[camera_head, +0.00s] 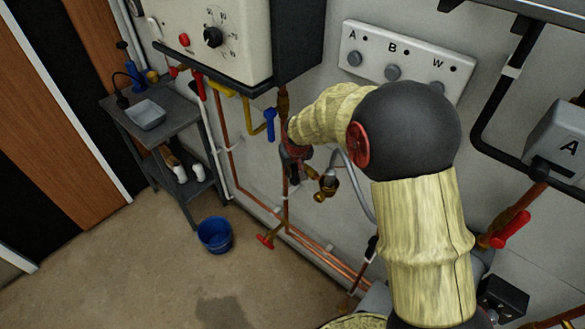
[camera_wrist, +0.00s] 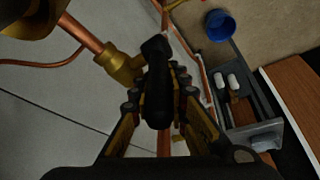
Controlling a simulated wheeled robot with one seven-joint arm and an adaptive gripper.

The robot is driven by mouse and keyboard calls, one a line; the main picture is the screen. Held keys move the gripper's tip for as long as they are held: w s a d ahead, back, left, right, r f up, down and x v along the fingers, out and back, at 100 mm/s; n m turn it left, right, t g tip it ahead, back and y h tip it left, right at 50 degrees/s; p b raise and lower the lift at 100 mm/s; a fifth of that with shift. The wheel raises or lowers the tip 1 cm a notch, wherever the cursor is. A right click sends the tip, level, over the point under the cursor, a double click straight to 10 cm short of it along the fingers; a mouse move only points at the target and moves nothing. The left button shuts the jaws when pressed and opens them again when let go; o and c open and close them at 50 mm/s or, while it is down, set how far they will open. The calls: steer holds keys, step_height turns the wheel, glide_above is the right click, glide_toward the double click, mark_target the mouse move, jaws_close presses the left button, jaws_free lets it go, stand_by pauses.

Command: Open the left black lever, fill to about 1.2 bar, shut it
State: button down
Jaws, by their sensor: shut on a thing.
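A black lever (camera_wrist: 157,85) stands between the fingers of my gripper (camera_wrist: 160,98) in the wrist view, and the fingers are shut on it from both sides. A brass valve body (camera_wrist: 119,66) on a copper pipe sits right beside the lever, to its left. In the head view my gripper (camera_head: 297,158) is at the vertical copper pipe below the boiler, partly hidden by my arm. A brass fitting (camera_head: 327,186) with a grey hose shows just right of it. I cannot make out a pressure reading in either view.
The boiler (camera_head: 215,38) hangs above, with a blue lever (camera_head: 270,124) and yellow pipe under it. A grey trolley (camera_head: 165,130) and blue bucket (camera_head: 214,235) stand at left. A red-handled valve (camera_head: 511,230) is at right. The floor at lower left is clear.

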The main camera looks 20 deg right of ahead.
stand_by(0.4)
steer(key=shift+w+a+f+g+h+p, duration=0.2)
steer(key=shift+w+g+h+p, duration=0.15)
steer(key=shift+g+h+p, duration=0.55)
steer(key=c, duration=2)
jaws_free()
steer(key=shift+d, duration=0.1)
steer(key=shift+r, duration=0.1)
steer(key=v, duration=1.1)
steer(key=shift+d+r, duration=0.1)
steer(key=shift+r, duration=0.35)
